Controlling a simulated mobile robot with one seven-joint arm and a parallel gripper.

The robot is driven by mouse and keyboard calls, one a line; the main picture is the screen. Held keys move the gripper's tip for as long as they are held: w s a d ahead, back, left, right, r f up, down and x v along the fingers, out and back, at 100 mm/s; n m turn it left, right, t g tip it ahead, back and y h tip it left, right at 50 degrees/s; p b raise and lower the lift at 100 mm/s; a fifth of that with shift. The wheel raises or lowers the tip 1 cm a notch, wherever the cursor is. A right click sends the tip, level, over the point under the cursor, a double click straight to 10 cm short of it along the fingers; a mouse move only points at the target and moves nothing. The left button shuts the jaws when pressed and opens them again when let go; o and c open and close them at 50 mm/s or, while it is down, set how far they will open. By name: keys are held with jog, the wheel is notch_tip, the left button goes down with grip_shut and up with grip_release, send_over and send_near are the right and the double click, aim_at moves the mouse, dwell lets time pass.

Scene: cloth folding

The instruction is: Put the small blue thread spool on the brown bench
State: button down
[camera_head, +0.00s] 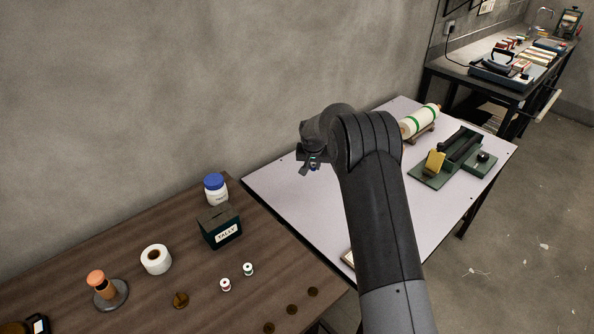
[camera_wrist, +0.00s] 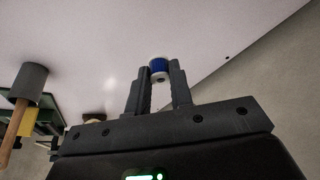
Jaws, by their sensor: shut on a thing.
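The small blue thread spool (camera_wrist: 159,66), blue with pale ends, sits between the fingertips of my gripper (camera_wrist: 160,78) in the wrist view. My gripper is shut on it. In the head view my gripper (camera_head: 313,164) is over the pale table, near its back left part, and only a speck of blue shows at its tip. The brown bench (camera_head: 130,235) is at the left in the head view, apart from my gripper.
On the bench stand a dark green tally box (camera_head: 221,228), a blue-lidded jar (camera_head: 215,190), a white roll (camera_head: 156,259), two small spools, red (camera_head: 225,285) and green (camera_head: 248,269), and several brown discs. The pale table (camera_head: 285,185) holds a striped roll (camera_head: 420,120) and a green device (camera_head: 455,155).

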jog(key=s+d+r+n+g+y, duration=0.15)
jog(key=s+r+n+g, duration=0.3)
jog(key=s+n, duration=1)
jog(key=s+a+r+n+g+y, duration=0.1)
jog(key=s+r+n+g+y, duration=0.3)
jog(key=s+n, duration=1.1)
jog(key=m+t+h, duration=0.2)
jog(key=m, duration=0.3)
send_over(267, 258)
jog(key=d, duration=0.1)
jog(key=shift+n+g+y, duration=0.25)
jog(key=f, duration=0.6)
jog(key=shift+w+d+f, duration=0.1)
jog(key=shift+w+f, duration=0.2)
jog(key=shift+f, duration=2)
jog(key=shift+f, duration=0.1)
jog(key=c, duration=1.3)
grip_release()
